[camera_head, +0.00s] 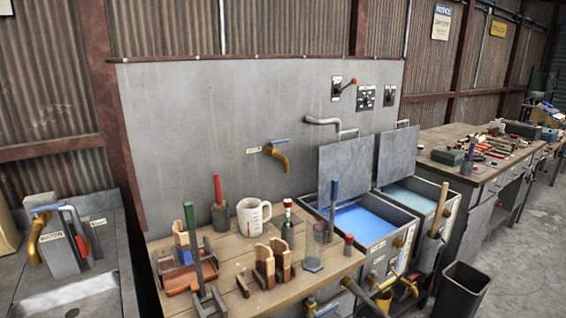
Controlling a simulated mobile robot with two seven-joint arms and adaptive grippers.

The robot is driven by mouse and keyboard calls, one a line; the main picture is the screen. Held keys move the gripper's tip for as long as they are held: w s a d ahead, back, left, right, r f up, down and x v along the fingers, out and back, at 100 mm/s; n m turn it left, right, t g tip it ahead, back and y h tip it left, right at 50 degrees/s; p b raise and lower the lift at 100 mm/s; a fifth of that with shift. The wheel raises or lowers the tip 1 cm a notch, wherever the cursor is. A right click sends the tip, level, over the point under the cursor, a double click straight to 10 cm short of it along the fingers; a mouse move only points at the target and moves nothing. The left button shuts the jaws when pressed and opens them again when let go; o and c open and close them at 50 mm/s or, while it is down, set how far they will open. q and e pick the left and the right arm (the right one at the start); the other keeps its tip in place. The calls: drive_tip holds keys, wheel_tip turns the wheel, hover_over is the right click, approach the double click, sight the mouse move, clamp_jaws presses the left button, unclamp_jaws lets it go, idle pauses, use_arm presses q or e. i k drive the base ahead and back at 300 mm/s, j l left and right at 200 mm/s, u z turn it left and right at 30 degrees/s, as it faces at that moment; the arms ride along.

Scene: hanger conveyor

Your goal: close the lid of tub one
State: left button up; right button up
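Two metal tubs stand side by side right of the wooden table. The nearer left tub (378,246) holds bright blue liquid (361,222), and its flat grey lid (347,172) stands raised at the back. The right tub (449,207) holds paler blue liquid (410,199), and its grey lid (399,157) is also raised. Both tubs are open. Small labels are on the tub fronts, but I cannot read which is tub one. Neither of my grippers shows in the head view.
The wooden table (232,255) carries a white measuring mug (252,217), wooden blocks, a glass cylinder and upright-handled tools. A grey panel (190,130) with a brass tap (278,156) rises behind. A black bin (461,290) stands on the floor front right. A cluttered workbench (455,137) is farther right.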

sight(398, 149)
drive_tip(key=i+l+u, duration=0.1)
drive_tip(key=l, duration=0.55)
drive_tip(key=i+l+u, duration=0.1)
drive_tip(key=l, duration=0.6)
drive_tip(key=i+l+u, duration=0.1)
drive_tip(key=l, duration=0.55)
drive_tip(key=i+l+u, duration=0.1)
drive_tip(key=l, duration=0.6)
drive_tip(key=i+l+u, duration=0.15)
drive_tip(key=l, duration=0.55)
drive_tip(key=l+u, duration=0.15)
drive_tip(key=l, duration=0.55)
drive_tip(key=l+u, duration=0.2)
drive_tip(key=l, duration=0.55)
drive_tip(key=l+u, duration=0.15)
drive_tip(key=l, duration=0.55)
drive_tip(key=l+u, duration=0.15)
drive_tip(key=l, duration=0.6)
drive_tip(key=k+l+u, duration=0.15)
drive_tip(key=l, duration=0.55)
